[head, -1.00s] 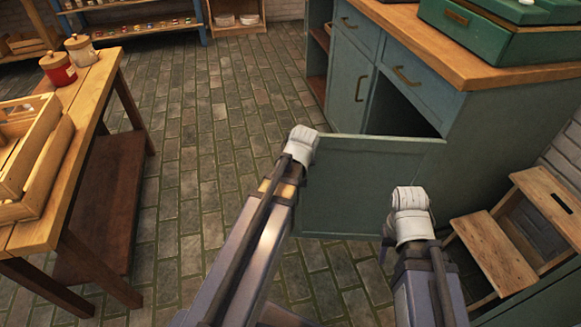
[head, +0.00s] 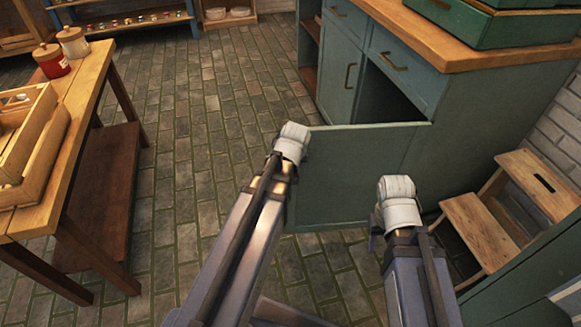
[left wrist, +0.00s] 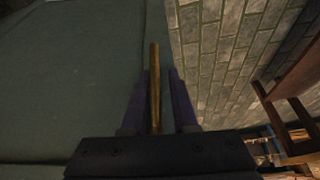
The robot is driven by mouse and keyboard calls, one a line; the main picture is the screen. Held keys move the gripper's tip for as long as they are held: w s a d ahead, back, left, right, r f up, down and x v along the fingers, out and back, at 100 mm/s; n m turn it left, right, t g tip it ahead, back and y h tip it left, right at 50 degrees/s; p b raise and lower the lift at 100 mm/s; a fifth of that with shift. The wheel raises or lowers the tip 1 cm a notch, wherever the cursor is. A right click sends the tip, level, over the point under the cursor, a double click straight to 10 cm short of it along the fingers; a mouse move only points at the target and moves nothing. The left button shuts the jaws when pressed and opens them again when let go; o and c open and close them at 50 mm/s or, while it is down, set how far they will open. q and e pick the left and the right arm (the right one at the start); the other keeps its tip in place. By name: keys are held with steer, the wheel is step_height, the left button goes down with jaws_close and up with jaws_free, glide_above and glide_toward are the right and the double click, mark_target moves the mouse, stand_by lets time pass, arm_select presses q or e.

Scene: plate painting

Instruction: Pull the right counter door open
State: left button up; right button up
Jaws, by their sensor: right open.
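The right counter door (head: 345,180) is a blue-green panel standing wide open, swung out from the counter (head: 490,130) toward me. Its opening (head: 390,108) shows dark inside. My left gripper (head: 291,142) is at the door's free edge in the head view; its fingers are hidden there. In the left wrist view a brass handle (left wrist: 155,85) stands between the two fingers, with a gap visible beside it, so the fingers look spread around it. My right gripper (head: 398,204) is open in front of the door, apart from the handle; its fingertips are mostly hidden.
A wooden step stool (head: 480,230) stands right of the door. A wooden table (head: 90,110) with a crate (head: 40,145) and jars (head: 52,62) is on the left. Green boxes (head: 490,25) sit on the counter. Brick floor (head: 215,130) between table and counter is clear.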

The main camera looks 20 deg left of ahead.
arm_select(q)
steer(key=shift+s+d+r+p, duration=0.1)
steer(key=shift+d+r+p, duration=0.05)
steer(key=shift+r+p, duration=0.3)
steer(key=p+v, duration=0.6)
steer(key=v, duration=0.1)
steer(key=shift+f, duration=0.1)
stand_by(0.3)
steer(key=s+d+f+m+g, duration=0.1)
steer(key=s+d+m+g, duration=0.1)
steer(key=s+d+m, duration=0.45)
steer(key=s+d+m+g, duration=0.2)
steer(key=s+d+m, duration=0.2)
steer(key=s+d, duration=0.55)
steer(key=w+d+r+p, duration=0.1)
steer(key=r+p, duration=1.2)
steer(key=w+d+r+h+p, duration=0.1)
steer(key=w+r+p, duration=0.1)
steer(key=r+p, duration=1.1)
steer(key=shift+w+n+p, duration=0.25)
steer(key=shift+n+p, duration=0.1)
steer(key=shift+p, duration=0.05)
